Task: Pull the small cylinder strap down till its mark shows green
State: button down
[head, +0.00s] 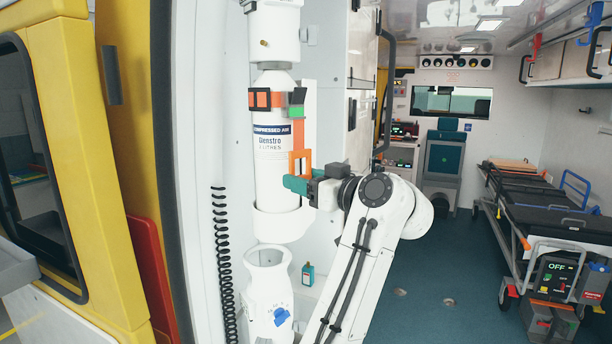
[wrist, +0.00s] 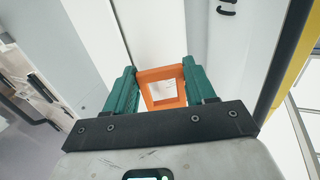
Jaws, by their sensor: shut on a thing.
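The small white cylinder (head: 271,150), labelled compressed air, stands upright in a wall bracket in the head view. An orange strap (head: 263,99) with a black buckle crosses its upper part. The strap's tail (head: 298,132) hangs down from there to an orange pull loop (head: 299,155). My gripper (head: 297,183) is shut on the loop's lower part. In the wrist view the loop (wrist: 162,73) sits between both teal fingers of my gripper (wrist: 160,88).
A white lower holder with a blue knob (head: 282,316) stands below the cylinder, beside a black coiled cord (head: 223,250). A small teal bottle (head: 308,274) is behind my arm. A stretcher (head: 550,210) stands at the right; floor between is clear.

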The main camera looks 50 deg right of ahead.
jog(key=c, duration=0.5)
grip_release()
jog(key=shift+a+f, duration=0.1)
jog(key=shift+a, duration=0.15)
jog(key=s+b, duration=0.1)
jog(key=s, duration=1)
jog(key=shift+a+b, duration=0.25)
jog(key=shift+b, duration=0.1)
jog(key=shift+w, duration=0.1)
